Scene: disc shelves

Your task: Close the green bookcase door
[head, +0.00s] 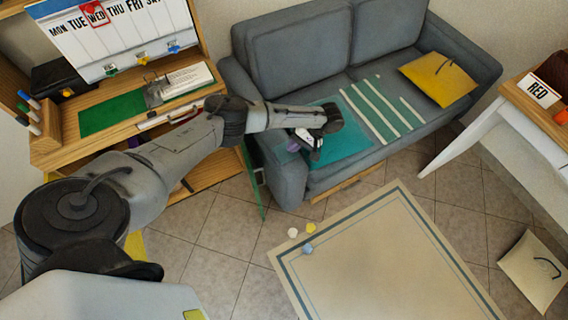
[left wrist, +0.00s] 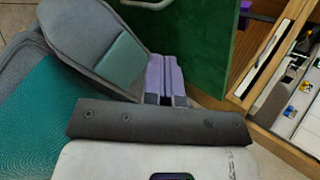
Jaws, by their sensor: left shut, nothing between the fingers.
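The green bookcase door (head: 252,182) stands open, swung out from the wooden bookcase (head: 210,172). In the head view it shows nearly edge-on as a thin green strip beside the sofa arm. In the left wrist view the door's green face (left wrist: 205,45) fills the upper middle, with a metal handle (left wrist: 150,4) at the top edge. My left gripper (head: 294,146) is over the near arm of the sofa, on the sofa side of the door. Its purple fingers (left wrist: 164,70) are shut and empty. Contact with the door cannot be told. My right gripper is not in view.
A grey sofa (head: 300,45) with a teal mat, striped cloth and yellow cushion (head: 438,78) stands close to the door. A beige rug (head: 380,265) lies in front, with small balls near its corner. Tiled floor (head: 215,235) is clear before the bookcase.

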